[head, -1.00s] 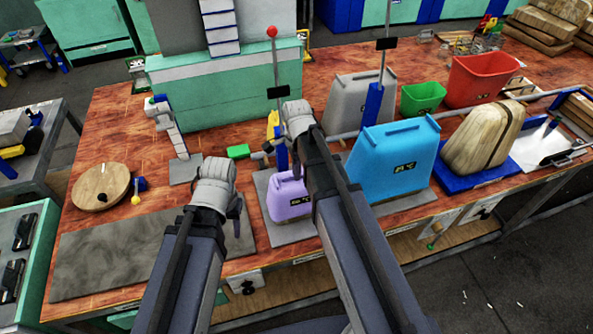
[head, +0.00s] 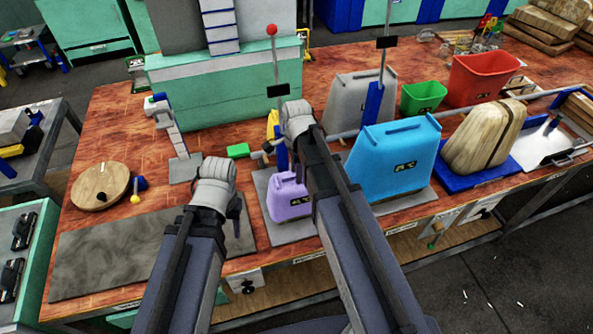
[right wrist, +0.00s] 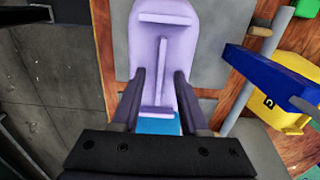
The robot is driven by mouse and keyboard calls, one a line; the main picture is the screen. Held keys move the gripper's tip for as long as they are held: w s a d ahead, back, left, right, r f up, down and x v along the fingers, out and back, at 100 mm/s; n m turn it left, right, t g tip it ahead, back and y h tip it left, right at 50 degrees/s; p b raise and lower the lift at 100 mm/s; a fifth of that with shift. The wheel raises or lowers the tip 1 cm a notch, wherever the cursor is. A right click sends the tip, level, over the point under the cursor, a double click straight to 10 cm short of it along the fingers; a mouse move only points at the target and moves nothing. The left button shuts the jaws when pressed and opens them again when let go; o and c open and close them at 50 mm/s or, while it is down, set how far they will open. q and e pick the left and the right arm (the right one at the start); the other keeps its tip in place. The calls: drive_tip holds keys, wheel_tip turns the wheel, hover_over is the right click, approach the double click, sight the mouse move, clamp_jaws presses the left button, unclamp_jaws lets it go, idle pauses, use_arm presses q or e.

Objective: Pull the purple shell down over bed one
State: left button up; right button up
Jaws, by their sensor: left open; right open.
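The purple shell (head: 289,198) stands on a grey plate (head: 292,231) at the middle front of the bench, partly covered by my right arm in the head view. In the right wrist view the purple shell (right wrist: 166,52) has a raised ridge with a crossbar and lies between the fingers of my right gripper (right wrist: 160,82). Those fingers are apart, one on each side. Contact cannot be told. My left gripper (head: 237,217) is left of the shell, mostly hidden behind its wrist, and open. I cannot make out bed one separately.
A larger blue shell (head: 393,160) stands to the right, with a grey shell (head: 354,103) behind. A blue post (head: 281,148) rises close behind the purple shell. A dark mat (head: 135,255) lies clear at the left front. Green and red bins (head: 484,78) stand further back.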

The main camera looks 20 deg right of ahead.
drive_tip(key=shift+r+p, duration=3.9)
drive_tip(key=shift+r, duration=0.05)
drive_tip(key=shift+f, duration=0.15)
